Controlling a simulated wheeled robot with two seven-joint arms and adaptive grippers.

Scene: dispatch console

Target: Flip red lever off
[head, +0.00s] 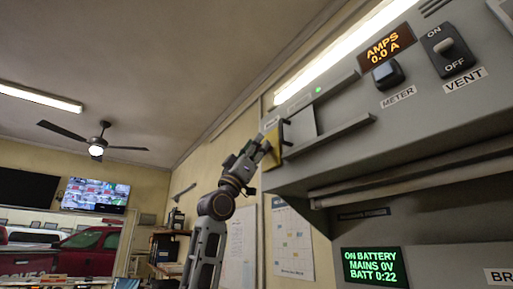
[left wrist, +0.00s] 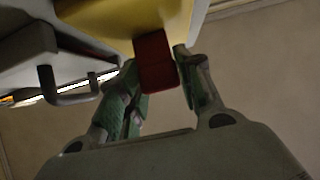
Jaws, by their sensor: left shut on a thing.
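The red lever (left wrist: 157,68) shows in the left wrist view as a dark red block below a yellow plate (left wrist: 120,22). My left gripper (head: 263,147) is at the left end of the grey console. Its fingers lie on either side of the red lever in the wrist view, and it is shut on the lever. In the head view the yellow plate (head: 273,148) shows beside the gripper, and the lever itself is hidden or too small to tell. My right gripper is in neither view.
The console carries a METER knob (head: 387,74), a VENT switch (head: 454,51) and an AMPS display (head: 387,46) reading 0.0 A. A green screen (head: 374,267) reads ON BATTERY, MAINS 0V. A grey handle (left wrist: 75,95) juts out near the gripper in the wrist view.

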